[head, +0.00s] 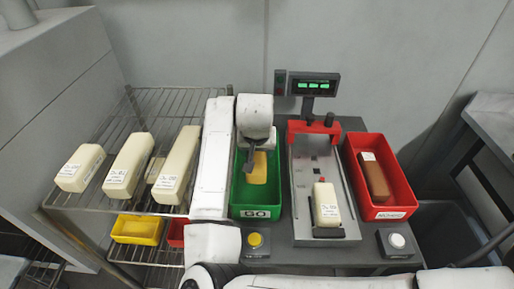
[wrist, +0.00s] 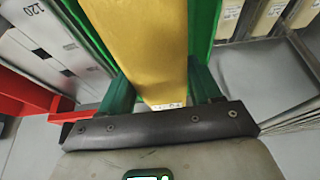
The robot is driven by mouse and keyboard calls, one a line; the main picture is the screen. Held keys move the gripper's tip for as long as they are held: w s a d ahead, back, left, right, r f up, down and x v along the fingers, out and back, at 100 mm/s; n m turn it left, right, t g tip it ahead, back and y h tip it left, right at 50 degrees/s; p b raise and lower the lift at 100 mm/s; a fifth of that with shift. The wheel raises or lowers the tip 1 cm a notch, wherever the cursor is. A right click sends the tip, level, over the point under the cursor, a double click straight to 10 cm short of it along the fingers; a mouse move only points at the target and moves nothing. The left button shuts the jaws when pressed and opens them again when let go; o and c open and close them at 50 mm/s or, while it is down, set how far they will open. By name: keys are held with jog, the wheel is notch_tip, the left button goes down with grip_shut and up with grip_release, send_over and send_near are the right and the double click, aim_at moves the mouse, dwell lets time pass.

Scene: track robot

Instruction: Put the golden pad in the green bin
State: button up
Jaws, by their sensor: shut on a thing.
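The golden pad (head: 259,168) shows in the head view inside the outline of the green bin (head: 243,212), towards its far end. My gripper (head: 252,154) reaches down over that bin and is shut on the pad. In the wrist view the pad (wrist: 146,45) runs between the two green fingers (wrist: 160,90), with green bin wall (wrist: 203,28) beside it. The bin's front label reads GO. I cannot tell whether the pad touches the bin floor. My arm hides part of the bin's left side.
A scale (head: 303,205) holding a cream block (head: 326,204) stands right of the green bin. Beyond it is a red bin (head: 400,200) with a brown block (head: 374,178). A wire rack (head: 110,205) with cream blocks lies left. Yellow (head: 255,241) and white (head: 397,241) buttons sit in front.

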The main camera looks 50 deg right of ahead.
jog(key=shift+f+b, duration=1.25)
jog(key=shift+f, duration=1.25)
jog(key=o, duration=1.1)
jog(key=shift+r, duration=0.15)
jog(key=v, duration=1)
jog(key=shift+a+r, duration=0.15)
jog(key=shift+r, duration=0.1)
